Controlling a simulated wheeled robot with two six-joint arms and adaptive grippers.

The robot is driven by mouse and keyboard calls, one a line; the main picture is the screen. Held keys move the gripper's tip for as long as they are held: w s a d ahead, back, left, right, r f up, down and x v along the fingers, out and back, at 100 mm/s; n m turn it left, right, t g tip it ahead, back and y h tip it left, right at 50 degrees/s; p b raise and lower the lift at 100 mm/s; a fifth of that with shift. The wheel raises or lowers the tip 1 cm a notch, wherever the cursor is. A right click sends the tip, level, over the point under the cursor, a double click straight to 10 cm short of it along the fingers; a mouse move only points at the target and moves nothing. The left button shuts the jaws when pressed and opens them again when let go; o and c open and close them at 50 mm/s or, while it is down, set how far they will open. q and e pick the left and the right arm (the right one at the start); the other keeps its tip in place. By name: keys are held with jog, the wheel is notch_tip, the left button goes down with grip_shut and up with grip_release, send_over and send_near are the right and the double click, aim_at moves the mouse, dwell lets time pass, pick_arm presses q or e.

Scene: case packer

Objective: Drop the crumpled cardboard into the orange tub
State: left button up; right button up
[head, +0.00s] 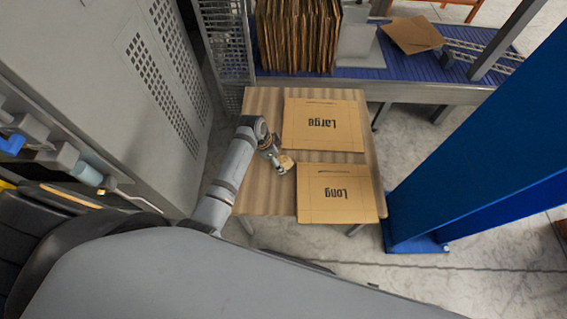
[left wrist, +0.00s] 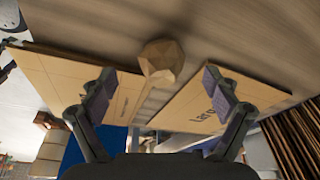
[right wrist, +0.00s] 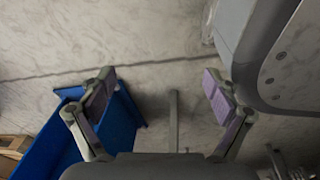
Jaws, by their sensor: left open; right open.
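The crumpled cardboard, a small faceted tan lump (head: 287,162), lies on the wooden table between two flat cardboard sheets. It also shows in the left wrist view (left wrist: 162,56), centred just beyond the fingertips. My left gripper (head: 276,158) is close beside the lump; it is open in its wrist view (left wrist: 158,88), with nothing held. My right gripper (right wrist: 160,90) is open and empty above the marble floor, away from the table, and does not show in the head view. I cannot make out an orange tub in any view.
The sheets marked Large (head: 322,126) and Long (head: 338,194) cover much of the table (head: 262,198). A blue conveyor (head: 360,73) with upright cardboard (head: 296,35) runs behind. A blue post (head: 470,160) stands right, a grey cabinet (head: 120,90) left.

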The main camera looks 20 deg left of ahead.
aim_at(280, 160)
pick_arm(q)
jog(key=x, duration=0.1)
jog(key=b+x, duration=0.1)
jog(key=x, duration=0.1)
jog(key=b+x, duration=0.1)
jog(key=x, duration=0.1)
jog(key=shift+w+d, duration=0.25)
jog(key=shift+w, duration=0.1)
jog(key=shift+r, duration=0.1)
pick_arm(e)
jog(key=w, duration=0.3)
jog(key=shift+w+a+r, duration=0.1)
jog(key=shift+w+r, duration=0.05)
jog(key=shift+r, duration=0.25)
pick_arm(q)
jog(key=shift+c, duration=0.4)
jog(key=c, duration=1)
